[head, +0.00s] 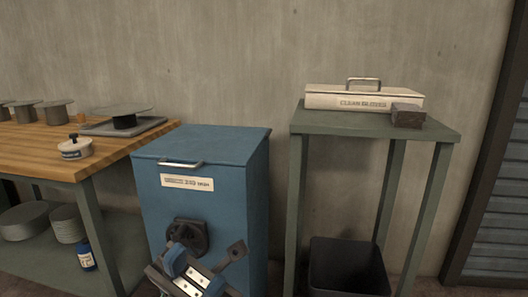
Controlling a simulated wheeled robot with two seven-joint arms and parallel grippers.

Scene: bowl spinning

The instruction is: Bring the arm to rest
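My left gripper (196,276) shows at the bottom of the head view, in front of the blue cabinet (228,208). Its blue, white and dark parts are seen at an angle and cut by the lower edge. I cannot make out whether its fingers are apart or together, and I see no object in it. A dark square part with a round end (188,236) shows just above it, against the cabinet front. My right gripper is out of view.
At left, a wooden-topped bench (38,148) carries a white round container (75,149), several grey pots and a flat tray (95,128). At right, a green stand (372,125) bears a cream lidded box (364,99) and a dark block (408,115). A black bin (347,268) stands below.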

